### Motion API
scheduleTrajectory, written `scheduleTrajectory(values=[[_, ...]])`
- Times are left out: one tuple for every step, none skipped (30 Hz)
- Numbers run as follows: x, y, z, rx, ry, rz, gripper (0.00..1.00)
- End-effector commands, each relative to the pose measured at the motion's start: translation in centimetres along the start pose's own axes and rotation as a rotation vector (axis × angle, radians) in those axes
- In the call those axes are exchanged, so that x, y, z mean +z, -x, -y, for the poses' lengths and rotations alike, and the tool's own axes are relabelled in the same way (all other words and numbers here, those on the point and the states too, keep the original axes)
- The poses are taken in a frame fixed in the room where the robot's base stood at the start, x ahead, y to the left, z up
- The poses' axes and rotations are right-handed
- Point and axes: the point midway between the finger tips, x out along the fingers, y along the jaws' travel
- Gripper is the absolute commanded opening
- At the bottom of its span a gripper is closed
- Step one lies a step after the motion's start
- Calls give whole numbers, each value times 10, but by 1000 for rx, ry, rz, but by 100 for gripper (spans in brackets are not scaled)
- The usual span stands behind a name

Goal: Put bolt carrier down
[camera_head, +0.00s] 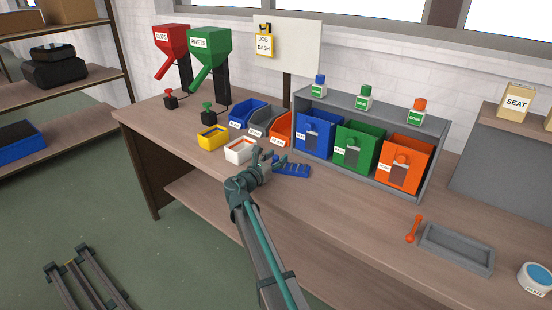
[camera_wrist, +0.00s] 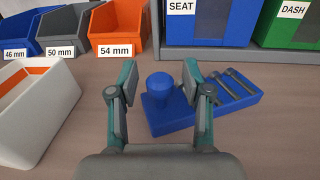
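The blue bolt carrier (camera_wrist: 222,106) lies flat on the workbench with several grey bolts in its slots and a round blue knob (camera_wrist: 160,87) at its left end. In the head view the bolt carrier (camera_head: 293,170) sits just right of my gripper, in front of the blue bin. My gripper (camera_wrist: 159,72) is open. Its two fingers appear on either side of the knob in the wrist view, with gaps to it, and do not grip it. In the head view my gripper (camera_head: 272,160) is low over the bench.
A white container (camera_wrist: 38,112) with an orange inside stands close left of my gripper. Behind are small 46, 50 and 54 mm bins (camera_wrist: 120,28). A grey rack (camera_head: 340,105) holds blue, green and orange bins. The bench front (camera_head: 340,215) is clear.

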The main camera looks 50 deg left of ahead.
Motion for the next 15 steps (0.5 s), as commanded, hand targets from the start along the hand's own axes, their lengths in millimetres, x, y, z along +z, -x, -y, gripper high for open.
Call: scheduleTrajectory(values=[[0,0,0,0,0,0,49],[0,0,0,0,0,0,49],[0,0,0,0,0,0,49],[0,0,0,0,0,0,49],[0,0,0,0,0,0,49],[1,0,0,0,0,0,49],[2,0,0,0,0,0,49],[4,0,0,0,0,0,49],[2,4,0,1,0,0,49],[2,7,0,1,0,0,49],[2,10,0,2,0,0,49],[2,15,0,2,0,0,49],[2,20,1,3,0,0,49],[2,25,1,3,0,0,49],[2,32,2,2,0,0,49]])
